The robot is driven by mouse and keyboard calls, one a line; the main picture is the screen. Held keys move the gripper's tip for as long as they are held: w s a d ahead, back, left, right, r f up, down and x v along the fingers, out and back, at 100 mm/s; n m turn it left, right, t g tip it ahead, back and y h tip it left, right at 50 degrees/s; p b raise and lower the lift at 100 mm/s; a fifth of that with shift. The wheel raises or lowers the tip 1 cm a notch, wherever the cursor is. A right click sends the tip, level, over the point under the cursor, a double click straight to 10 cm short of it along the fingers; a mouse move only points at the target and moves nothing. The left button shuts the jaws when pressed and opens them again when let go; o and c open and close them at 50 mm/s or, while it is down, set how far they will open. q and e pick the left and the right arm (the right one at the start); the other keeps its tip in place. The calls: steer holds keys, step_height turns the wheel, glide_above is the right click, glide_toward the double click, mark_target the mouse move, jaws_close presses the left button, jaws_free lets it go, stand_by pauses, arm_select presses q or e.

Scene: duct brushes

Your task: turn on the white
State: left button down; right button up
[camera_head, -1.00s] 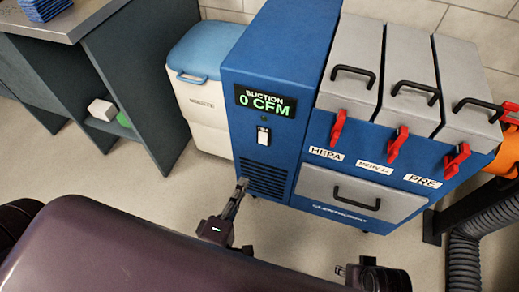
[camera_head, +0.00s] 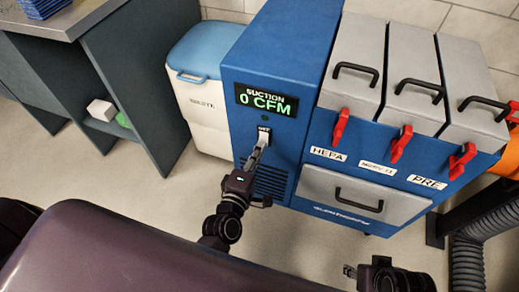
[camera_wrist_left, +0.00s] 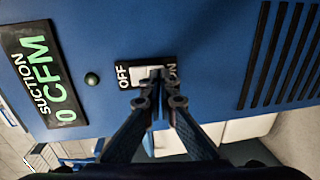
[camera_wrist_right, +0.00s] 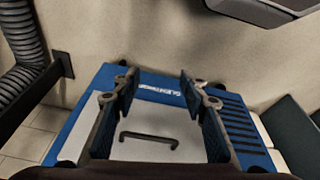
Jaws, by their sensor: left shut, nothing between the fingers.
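The white rocker switch (camera_wrist_left: 143,75) sits in a black plate marked OFF and ON on the front of the blue suction unit (camera_head: 272,62). In the head view the switch (camera_head: 264,136) is just above my left gripper (camera_head: 258,152). My left gripper is shut and empty, its fingertips (camera_wrist_left: 158,78) at the ON side of the switch; whether they touch it I cannot tell. The display (camera_head: 266,100) reads SUCTION 0 CFM. My right gripper (camera_wrist_right: 156,78) is open and empty, in front of the unit's lower drawer.
Three grey filter lids with black handles and red latches (camera_head: 341,126) top the unit's right part. A white bin with a blue lid (camera_head: 205,50) stands at its left, beside a dark bench (camera_head: 130,75). A grey hose (camera_head: 468,262) hangs at the right.

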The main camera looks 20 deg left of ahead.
steer(key=shift+f, duration=0.1)
arm_select(q)
steer(key=shift+w+f+t+b, duration=0.1)
steer(key=shift+w+t+b, duration=0.2)
steer(key=shift+b, duration=0.55)
arm_select(e)
steer(key=shift+v, duration=1)
